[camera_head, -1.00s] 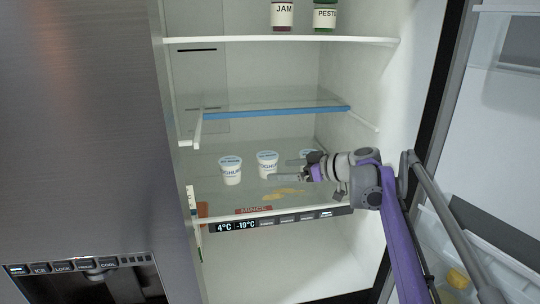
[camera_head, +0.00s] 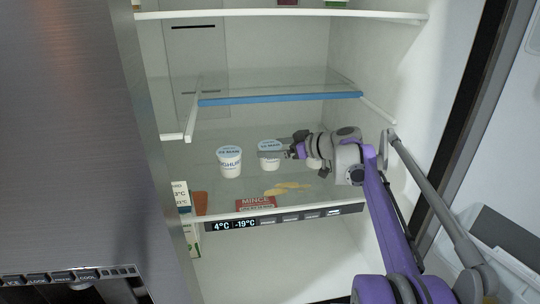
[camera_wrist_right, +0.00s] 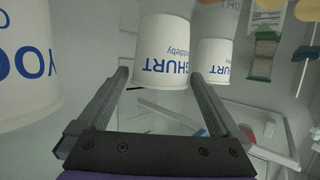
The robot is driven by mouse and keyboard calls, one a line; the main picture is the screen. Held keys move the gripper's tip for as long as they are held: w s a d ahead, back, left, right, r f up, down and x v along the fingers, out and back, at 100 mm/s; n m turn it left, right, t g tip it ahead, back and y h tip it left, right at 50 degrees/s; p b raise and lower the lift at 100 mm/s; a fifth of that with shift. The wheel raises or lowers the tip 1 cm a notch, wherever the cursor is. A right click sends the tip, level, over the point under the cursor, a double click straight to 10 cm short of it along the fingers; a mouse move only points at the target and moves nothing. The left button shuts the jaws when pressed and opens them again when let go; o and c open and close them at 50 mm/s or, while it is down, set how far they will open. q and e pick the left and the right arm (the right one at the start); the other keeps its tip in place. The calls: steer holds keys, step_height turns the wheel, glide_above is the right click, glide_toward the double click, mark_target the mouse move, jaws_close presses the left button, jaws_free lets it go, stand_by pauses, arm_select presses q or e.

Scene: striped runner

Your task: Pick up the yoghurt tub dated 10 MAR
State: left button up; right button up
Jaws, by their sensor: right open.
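Two white yoghurt tubs with pale blue lids stand upright on the fridge shelf in the head view: a left tub (camera_head: 229,163) and a middle tub (camera_head: 268,160). Their lids carry date print, but I cannot read the day numbers for sure. A third tub is hidden behind my right gripper there. My right gripper (camera_head: 276,152) is open at the middle tub's right side. In the right wrist view, a tub (camera_wrist_right: 165,52) stands between and just beyond the open fingertips (camera_wrist_right: 160,78), with a tub on either side (camera_wrist_right: 213,62) (camera_wrist_right: 25,65). My left gripper is out of view.
A glass shelf with a blue front edge (camera_head: 280,98) hangs above the tubs. Yellow pieces (camera_head: 286,188) and a red mince pack (camera_head: 255,203) lie in front. Cartons (camera_head: 181,196) stand at the left wall. The open door is at the right.

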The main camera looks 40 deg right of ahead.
mark_target(262, 148)
steer(key=x, duration=0.4)
steer(key=shift+w+a, duration=0.1)
steer(key=shift+w, duration=0.05)
steer(key=shift+w+f, duration=0.25)
steer(key=shift+w, duration=0.15)
steer(key=shift+s, duration=0.15)
steer(key=c, duration=1.3)
steer(key=shift+r, duration=0.1)
